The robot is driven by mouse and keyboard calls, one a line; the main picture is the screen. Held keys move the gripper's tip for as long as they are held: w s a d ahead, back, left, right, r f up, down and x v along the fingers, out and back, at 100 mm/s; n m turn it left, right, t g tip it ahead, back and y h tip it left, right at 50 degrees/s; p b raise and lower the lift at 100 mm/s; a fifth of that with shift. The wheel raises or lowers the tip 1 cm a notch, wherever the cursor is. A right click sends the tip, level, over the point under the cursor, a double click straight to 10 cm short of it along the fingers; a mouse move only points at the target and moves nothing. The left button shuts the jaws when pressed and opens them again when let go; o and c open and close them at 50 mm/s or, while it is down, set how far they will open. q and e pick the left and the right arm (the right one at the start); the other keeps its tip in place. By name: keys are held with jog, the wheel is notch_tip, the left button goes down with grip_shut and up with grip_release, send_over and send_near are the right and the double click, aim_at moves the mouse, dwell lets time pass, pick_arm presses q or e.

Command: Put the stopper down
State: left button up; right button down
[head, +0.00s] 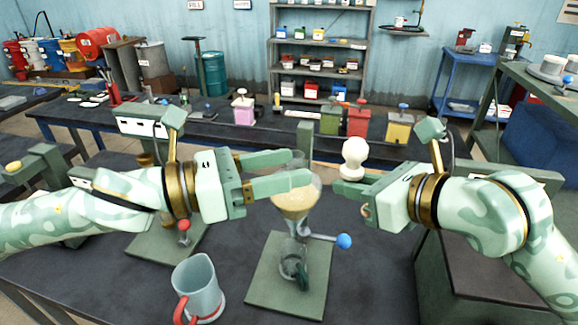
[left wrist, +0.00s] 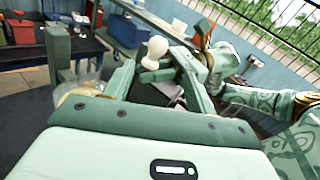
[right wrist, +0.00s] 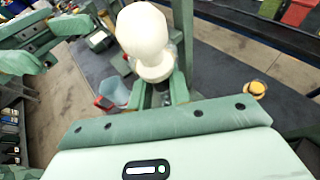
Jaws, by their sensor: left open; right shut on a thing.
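The vessel holds a tan liquid. Whether the left fingers touch it I cannot tell.
The vessel stands over a green base plate (head: 262,290) with a blue-knobbed lever (head: 344,241). A grey mug with a red handle (head: 197,287) stands at the front left. Dark table (head: 385,270) is bare right of the plate. Colored cans (head: 358,120) stand on the bench behind.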

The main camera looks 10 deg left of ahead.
aim_at(349, 158)
pick_arm(q)
jog(key=x, duration=1.2)
jog(key=shift+s+d+f, duration=0.1)
jog(key=shift+s+d, duration=0.05)
jog(key=shift+s, duration=0.1)
jog(key=c, duration=1.1)
jog(key=shift+c, duration=0.5)
pick_arm(e)
jog(key=c, duration=1.3)
grip_release()
jog(key=shift+c, duration=0.2)
jog(key=shift+o, duration=0.7)
jog(key=shift+d, duration=0.1)
